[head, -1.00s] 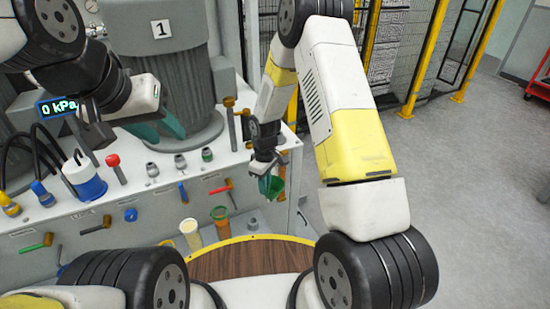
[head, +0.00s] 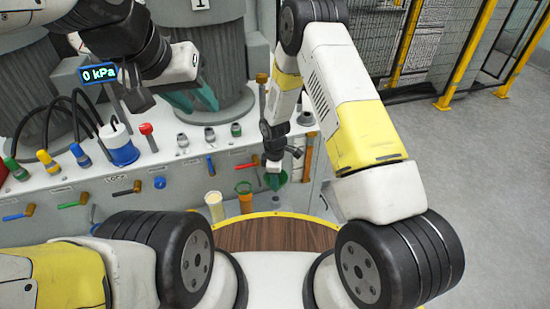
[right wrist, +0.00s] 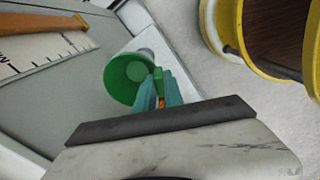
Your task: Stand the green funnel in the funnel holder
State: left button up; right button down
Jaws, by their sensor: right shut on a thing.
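The green funnel (head: 283,178) is in my right gripper (head: 272,180), in front of the bench at its right end. In the right wrist view the funnel (right wrist: 124,80) shows its wide mouth, and the teal fingers of my right gripper (right wrist: 160,90) are shut on its rim side. An orange cup-like ring (head: 244,188) stands on the bench front, left of the funnel and apart from it. I cannot tell for sure whether it is the funnel holder. My left gripper (head: 192,98) hangs empty above the bench, its teal fingers apart.
A cream cylinder (head: 215,205) stands left of the orange ring. Behind are valves, a red knob (head: 146,129), a blue-and-white pot (head: 119,147) and large grey cylinders. Grey floor lies right.

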notch_tip(320, 180, down, 8)
dwell(0.8)
jog(key=shift+r, duration=0.1)
jog(key=c, duration=1.4)
grip_release()
jog(key=shift+o, duration=0.2)
jog(key=shift+r, duration=0.15)
notch_tip(320, 180, up, 8)
jog(key=shift+f, duration=0.25)
